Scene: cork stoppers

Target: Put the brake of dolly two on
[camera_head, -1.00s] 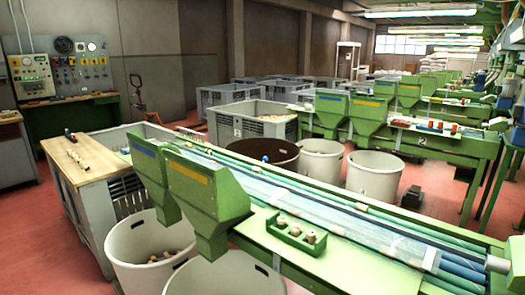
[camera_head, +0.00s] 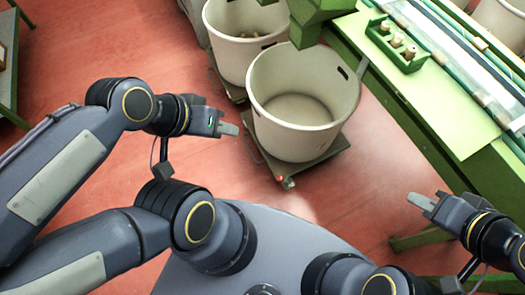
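A large white bin (camera_head: 300,130), empty inside, stands on a low green wheeled dolly (camera_head: 328,160) in the middle of the head view. A small red part (camera_head: 288,183) shows at the dolly's near corner by a castor. I cannot tell whether it is the brake or how it is set. No number is readable on the dolly. My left gripper (camera_head: 229,128) is left of this bin, apart from it. My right gripper (camera_head: 421,200) is right of the dolly, over the floor near the green bench. Both seem empty; their finger gaps are unclear.
A second white bin (camera_head: 225,47) with corks in it stands behind on another dolly (camera_head: 222,85). The green bench (camera_head: 420,90) with a cork holder (camera_head: 396,45) is at the right. Red floor (camera_head: 190,65) is clear at the left and in front.

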